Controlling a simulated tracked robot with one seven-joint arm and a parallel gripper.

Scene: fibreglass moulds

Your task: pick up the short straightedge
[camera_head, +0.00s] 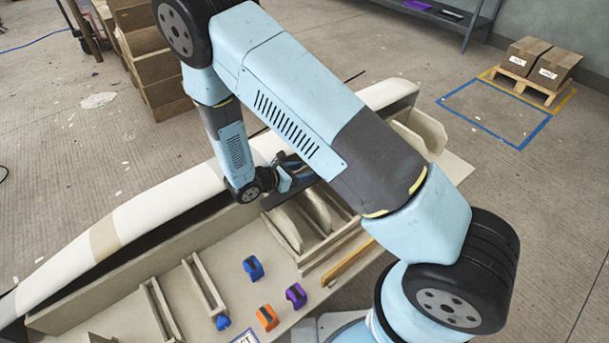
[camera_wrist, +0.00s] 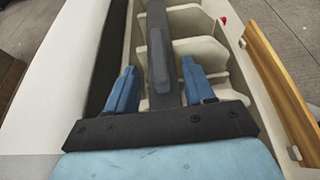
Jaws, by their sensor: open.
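A dark grey flat bar, which looks like the short straightedge (camera_wrist: 157,38), lies across the ribbed top of the cream mould. In the wrist view my gripper (camera_wrist: 158,70) is open, with one blue finger on each side of the bar and a gap to both. The bar runs from between the fingers up to the top edge of the view. In the head view the bar (camera_head: 287,194) shows under my gripper (camera_head: 290,176), partly hidden by it. I cannot tell whether the fingers touch the mould.
The mould (camera_head: 190,190) has upright ribs and walls around the bar. A wooden strip (camera_head: 348,262) lies along its near side. Blue (camera_head: 253,267), orange (camera_head: 267,317) and purple (camera_head: 296,295) blocks sit on the near panel. Cartons (camera_head: 540,62) stand far right.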

